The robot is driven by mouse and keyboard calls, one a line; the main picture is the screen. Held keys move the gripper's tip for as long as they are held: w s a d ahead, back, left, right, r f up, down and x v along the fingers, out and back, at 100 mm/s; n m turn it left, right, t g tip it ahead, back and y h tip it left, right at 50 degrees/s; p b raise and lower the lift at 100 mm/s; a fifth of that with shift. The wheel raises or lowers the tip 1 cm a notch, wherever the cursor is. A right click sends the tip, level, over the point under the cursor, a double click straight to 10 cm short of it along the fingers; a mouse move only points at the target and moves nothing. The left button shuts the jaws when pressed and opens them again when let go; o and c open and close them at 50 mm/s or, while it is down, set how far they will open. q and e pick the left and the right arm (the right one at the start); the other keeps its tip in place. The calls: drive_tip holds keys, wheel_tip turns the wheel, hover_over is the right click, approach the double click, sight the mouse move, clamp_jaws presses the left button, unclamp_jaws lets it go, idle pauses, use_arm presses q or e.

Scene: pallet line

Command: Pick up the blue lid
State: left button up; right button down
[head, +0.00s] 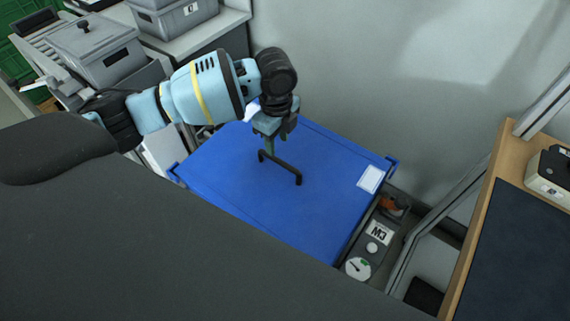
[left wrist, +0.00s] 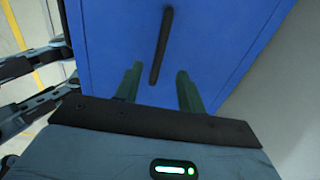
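The blue lid (head: 240,185) is a wide flat panel with a raised black bar handle (head: 282,168) in its middle and a white label near its right edge. My left gripper (head: 268,150) points down over the lid at the handle's far left end. In the left wrist view, the gripper's two green fingers (left wrist: 158,72) are apart. The near end of the black handle (left wrist: 160,50) lies between their tips, with a gap to each finger. I cannot tell the height of the fingertips against the handle. My right gripper is not in view.
Grey lidded bins (head: 95,50) stand at the upper left. A grey unit with a dial (head: 358,268) sits beside the lid's right edge. A wooden-edged table (head: 480,215) with a dark mat is at the right. A pale wall rises behind the lid.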

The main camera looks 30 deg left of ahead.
sight(279, 160)
use_arm(q)
drive_tip(key=shift+d+f, duration=0.2)
drive_tip(key=shift+f, duration=3.5)
clamp_jaws()
drive_tip(key=shift+r, duration=0.15)
